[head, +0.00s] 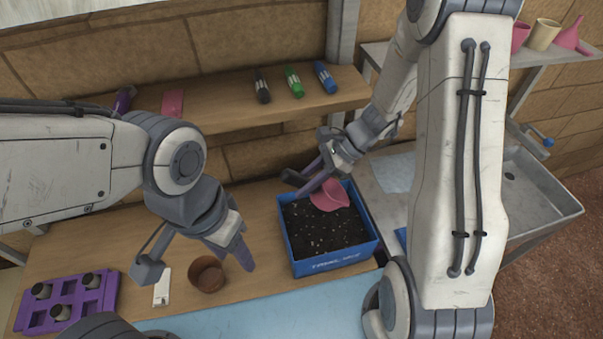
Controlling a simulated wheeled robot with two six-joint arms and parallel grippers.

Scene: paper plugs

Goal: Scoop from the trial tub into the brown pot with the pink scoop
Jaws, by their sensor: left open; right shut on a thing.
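The blue trial tub (294,249) stands on the bench, filled with dark, speckled soil. The pink scoop (329,195) is at the tub's back edge, over or touching the soil; I cannot tell which. My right gripper (312,182) is shut on the scoop's handle, which is mostly hidden by the fingers. The brown pot (207,274) stands upright on the bench left of the tub, and its inside looks dark. My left gripper (200,266) is open and empty above and around the pot's area; I cannot tell whether it touches the pot.
A purple tray (75,300) with several small dark plugs sits at the left, beside a white label (162,287). A blue mat (260,322) lies at the front. A shelf (225,112) behind holds markers. A metal sink (535,190) is at the right.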

